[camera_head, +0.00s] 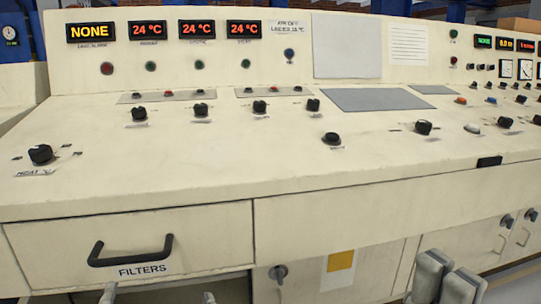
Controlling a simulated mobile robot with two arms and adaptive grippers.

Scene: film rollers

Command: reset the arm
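My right gripper (450,273) shows at the bottom right, in front of the console's lower doors. Its two grey fingers stand close side by side, with nothing seen between them. Whether they touch is unclear. My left gripper (158,296) shows only as two grey fingertips at the bottom edge, set well apart below the drawer marked FILTERS (185,225). Nothing shows between them. Both grippers are apart from the drawer's black handle (130,252). The rest of both arms is out of view.
A large cream control console (200,165) fills the view, with black knobs such as one at the left (41,154). Red displays (150,30) read 24 °C. A door knob (278,273) and a yellow label (341,262) are below the front edge.

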